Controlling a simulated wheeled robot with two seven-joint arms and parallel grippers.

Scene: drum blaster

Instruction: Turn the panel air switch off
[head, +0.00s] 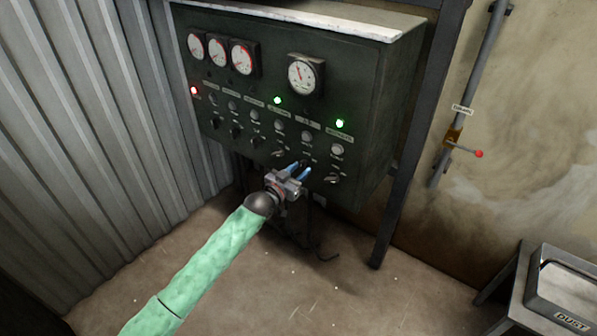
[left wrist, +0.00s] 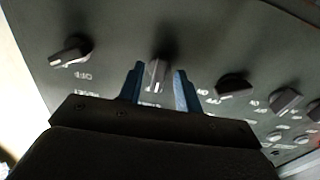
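The dark green control panel (head: 370,110) carries a row of rotary switches along its lower front. My left gripper (head: 299,170) is at the second switch from the right, its two blue fingers pointing at the panel. In the left wrist view the fingers (left wrist: 159,88) stand apart on either side of this switch knob (left wrist: 156,74), with gaps visible at both sides. The rightmost switch (head: 332,179) is just right of the gripper; it also shows in the left wrist view (left wrist: 71,50). The switch names are too small to read. My right gripper is not in view.
Gauges (head: 303,75) sit above the switches. A red lamp (head: 194,90) and two green lamps (head: 340,123) are lit. A lever with a red knob (head: 478,154) is on the right wall. A dust box (head: 565,290) stands at lower right. The floor before the panel is mostly clear.

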